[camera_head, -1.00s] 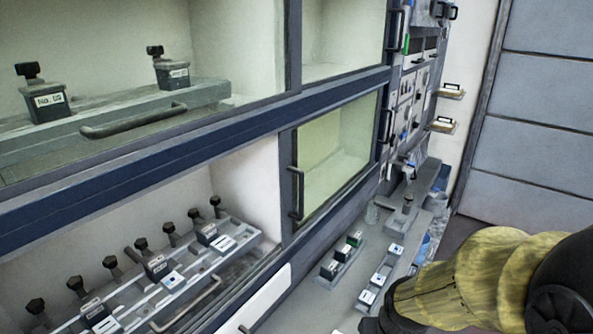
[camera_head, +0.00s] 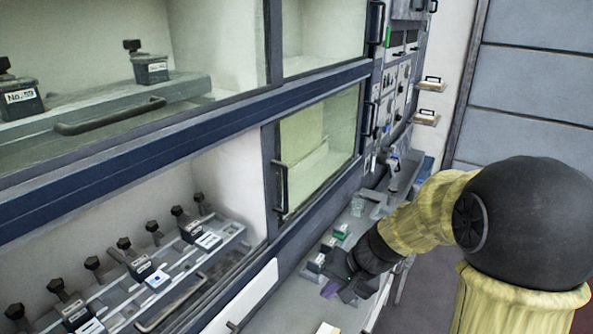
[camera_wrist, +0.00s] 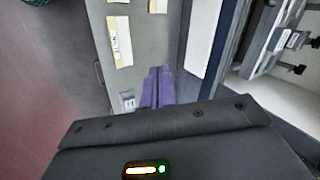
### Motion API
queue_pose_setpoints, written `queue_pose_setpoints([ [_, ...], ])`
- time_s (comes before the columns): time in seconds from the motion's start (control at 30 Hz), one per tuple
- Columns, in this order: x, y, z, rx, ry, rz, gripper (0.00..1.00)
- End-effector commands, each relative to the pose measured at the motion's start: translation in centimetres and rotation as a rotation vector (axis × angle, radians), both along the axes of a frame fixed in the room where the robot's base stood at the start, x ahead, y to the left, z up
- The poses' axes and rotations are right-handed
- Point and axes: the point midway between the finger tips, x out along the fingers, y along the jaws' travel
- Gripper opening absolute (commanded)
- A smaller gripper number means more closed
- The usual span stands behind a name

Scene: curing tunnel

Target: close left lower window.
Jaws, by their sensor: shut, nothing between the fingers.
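The lower sliding window (camera_head: 330,140) is a greenish pane in a dark frame, with an upright black handle (camera_head: 282,188) on its left edge. It stands at the right side of the lower row. The lower left opening (camera_head: 235,165) beside it looks uncovered, showing a rack inside. My gripper (camera_head: 330,289) is over the grey counter in front of the cabinet, below the handle and to its right, apart from it. In the wrist view, its purple fingers (camera_wrist: 158,87) are together and empty, pointing along the counter. The window handle is not visible there.
The rack (camera_head: 165,275) with several black-knobbed pieces sits inside the lower left opening; the rack also shows in the wrist view (camera_wrist: 283,38). Small labelled blocks (camera_head: 317,262) stand on the counter (camera_head: 290,318) near my gripper. A control panel (camera_head: 392,95) is right of the windows.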

Motion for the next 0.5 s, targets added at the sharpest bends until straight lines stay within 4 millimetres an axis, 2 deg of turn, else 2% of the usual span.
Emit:
queue_pose_setpoints([
  [0.03,1.8,0.6,0.6,0.075,-0.012,-0.029,0.00],
  [0.1,4.2,1.5,1.7,0.185,-0.036,-0.062,0.00],
  [0.27,10.1,2.6,5.5,0.445,-0.136,-0.140,0.00],
  [0.37,13.9,2.2,8.5,0.610,-0.227,-0.192,0.00],
  [0.5,18.5,0.3,13.0,0.812,-0.373,-0.263,0.00],
])
